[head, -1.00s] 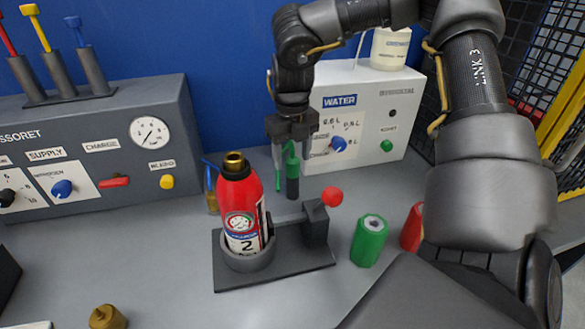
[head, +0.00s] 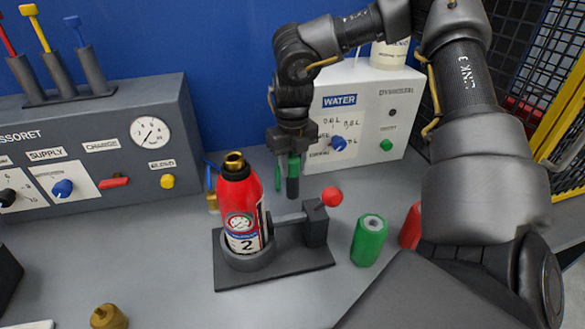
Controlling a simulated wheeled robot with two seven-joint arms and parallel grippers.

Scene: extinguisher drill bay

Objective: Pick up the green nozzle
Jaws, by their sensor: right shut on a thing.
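The green nozzle (head: 294,168) stands upright behind the red extinguisher bottle, with a dark lower part and a thin green piece beside it on the left. My right gripper (head: 292,158) points straight down over it and is shut on its green upper part. The fingers hide some of the nozzle. I cannot tell whether its lower end touches the bench. My left gripper is not in view.
The red bottle (head: 240,205) stands in a dark clamp base (head: 290,268) with a red knob. A green cylinder (head: 369,240) and a red one (head: 411,228) stand to the right. The white water unit (head: 395,130) is close behind the gripper. A brass fitting (head: 108,318) lies front left.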

